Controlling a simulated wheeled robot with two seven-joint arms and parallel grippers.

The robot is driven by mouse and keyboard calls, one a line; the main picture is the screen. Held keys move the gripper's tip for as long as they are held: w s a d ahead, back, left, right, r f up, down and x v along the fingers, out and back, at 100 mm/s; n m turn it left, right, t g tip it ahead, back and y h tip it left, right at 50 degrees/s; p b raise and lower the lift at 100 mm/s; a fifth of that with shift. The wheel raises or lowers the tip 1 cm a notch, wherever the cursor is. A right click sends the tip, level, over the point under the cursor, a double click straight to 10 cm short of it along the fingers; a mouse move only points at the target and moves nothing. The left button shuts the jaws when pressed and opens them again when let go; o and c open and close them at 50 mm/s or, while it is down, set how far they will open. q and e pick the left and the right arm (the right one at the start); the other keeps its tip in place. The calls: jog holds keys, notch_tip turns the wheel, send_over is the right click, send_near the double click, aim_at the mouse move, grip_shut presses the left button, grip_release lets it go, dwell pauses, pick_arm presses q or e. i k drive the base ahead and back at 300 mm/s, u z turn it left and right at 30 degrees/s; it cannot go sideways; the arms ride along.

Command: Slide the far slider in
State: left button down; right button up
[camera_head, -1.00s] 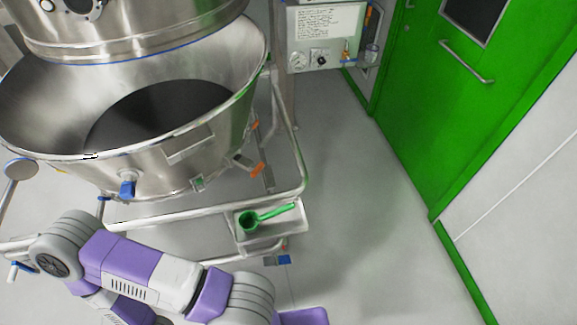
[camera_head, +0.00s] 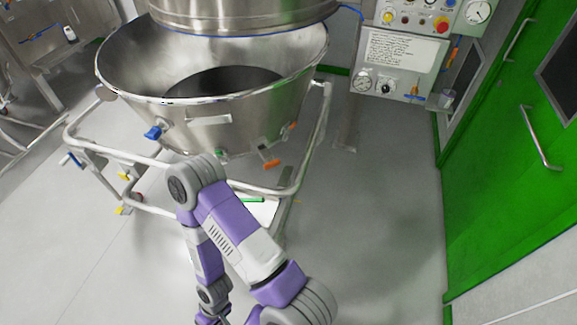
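A large steel bowl (camera_head: 125,62) on a tubular frame stands at the upper left of the middle. Two orange handles sit at its lower right side, one nearer (camera_head: 271,164) and one farther (camera_head: 292,125). A blue-handled fitting (camera_head: 153,132) is on its left front. I cannot tell which part is the far slider, or whether any slider is in or out. One of my purple and white arms crosses the bottom, in front of the bowl's frame. Neither gripper shows.
A wall control panel (camera_head: 399,50) with gauges and knobs is behind the bowl at the right. A green door (camera_head: 500,150) stands farther right. The grey floor (camera_head: 385,220) between frame and door is clear. Other steel equipment (camera_head: 62,50) is at the upper left.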

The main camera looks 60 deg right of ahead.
aim_at(271, 163)
jog(key=z, duration=1.45)
jog(key=i, duration=1)
